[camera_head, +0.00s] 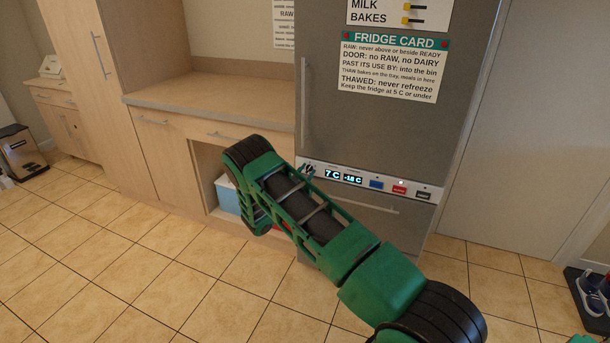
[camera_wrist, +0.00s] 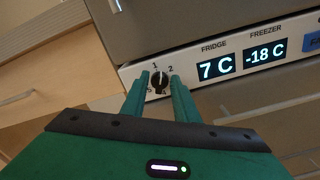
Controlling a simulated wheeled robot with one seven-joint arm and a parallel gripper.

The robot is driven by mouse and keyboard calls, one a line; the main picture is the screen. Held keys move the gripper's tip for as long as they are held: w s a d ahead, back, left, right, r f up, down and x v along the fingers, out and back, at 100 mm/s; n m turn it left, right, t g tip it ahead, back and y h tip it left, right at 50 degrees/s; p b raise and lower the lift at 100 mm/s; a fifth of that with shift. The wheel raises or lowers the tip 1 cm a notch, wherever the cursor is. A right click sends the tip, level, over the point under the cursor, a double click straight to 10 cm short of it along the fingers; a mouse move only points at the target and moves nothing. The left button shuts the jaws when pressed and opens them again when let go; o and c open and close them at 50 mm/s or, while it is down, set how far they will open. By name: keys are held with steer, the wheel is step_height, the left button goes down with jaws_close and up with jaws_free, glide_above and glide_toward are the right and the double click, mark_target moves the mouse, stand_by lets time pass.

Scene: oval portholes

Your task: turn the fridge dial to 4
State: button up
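The fridge dial (camera_wrist: 159,82) is a small dark round knob with a pale mark, at the left end of the white control strip. Numbers 1 and 2 show above it; lower numbers are partly hidden by my fingers. Its pale mark looks roughly upward, near 1; the exact setting is hard to read. My gripper (camera_wrist: 160,84) has its green fingers apart, one on each side of the dial, with small gaps visible. The fridge display (camera_wrist: 215,67) reads 7 C. In the head view the dial (camera_head: 309,170) is small, at the end of my green arm.
The freezer display (camera_wrist: 265,57) reads -18 C. Blue, red and dark buttons lie right of the displays, the red button (camera_head: 399,189) in the middle. The fridge card (camera_head: 390,68) hangs on the grey door. A wooden counter (camera_head: 215,97) stands left.

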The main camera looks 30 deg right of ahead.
jaws_close()
steer(key=shift+m, duration=0.3)
